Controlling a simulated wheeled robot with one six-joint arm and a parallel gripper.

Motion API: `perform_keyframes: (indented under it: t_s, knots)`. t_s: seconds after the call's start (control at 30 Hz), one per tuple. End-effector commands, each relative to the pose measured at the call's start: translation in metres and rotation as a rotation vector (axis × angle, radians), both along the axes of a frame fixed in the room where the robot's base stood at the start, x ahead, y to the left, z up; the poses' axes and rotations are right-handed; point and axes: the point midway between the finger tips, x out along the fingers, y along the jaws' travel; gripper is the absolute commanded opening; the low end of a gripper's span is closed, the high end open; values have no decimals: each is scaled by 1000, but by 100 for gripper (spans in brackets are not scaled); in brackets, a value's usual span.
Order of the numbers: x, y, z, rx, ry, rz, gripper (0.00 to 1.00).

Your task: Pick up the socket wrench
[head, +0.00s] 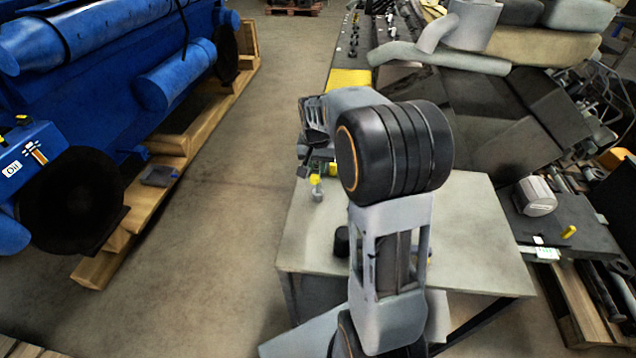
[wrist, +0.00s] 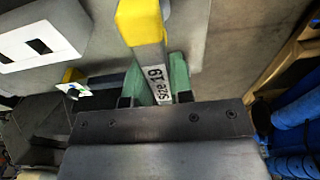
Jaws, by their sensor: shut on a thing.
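The socket wrench (wrist: 141,22) has a yellow section and a grey shaft with a label reading "size 19". In the wrist view it stands between the green fingertips of my gripper (wrist: 156,82), which is shut on it. In the head view a yellow and grey piece of the wrench (head: 317,194) shows below my gripper (head: 311,165), at the left edge of the grey table (head: 470,215). My wrist hides much of the gripper there. Whether the wrench touches the table is unclear.
A black cylinder (head: 342,241) stands on the table. Another tool with a yellow band (wrist: 73,76) lies beside the gripper in the wrist view. A blue engine (head: 100,70) on wooden pallets stands left, with open floor (head: 215,200) between. A dark bench with parts (head: 560,220) is at right.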

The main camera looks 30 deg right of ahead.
Motion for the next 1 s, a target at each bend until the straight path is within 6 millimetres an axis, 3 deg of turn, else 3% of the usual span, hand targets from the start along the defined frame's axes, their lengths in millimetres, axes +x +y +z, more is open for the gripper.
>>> perform_keyframes:
  t_s: [0.47, 0.67, 1.0]
  knots:
    - [1, 0, 10, -1, -5, 0, 0]
    - [-1, -1, 36, -1, -8, -1, 0]
    - [-52, -11, 95, -3, -8, -3, 0]
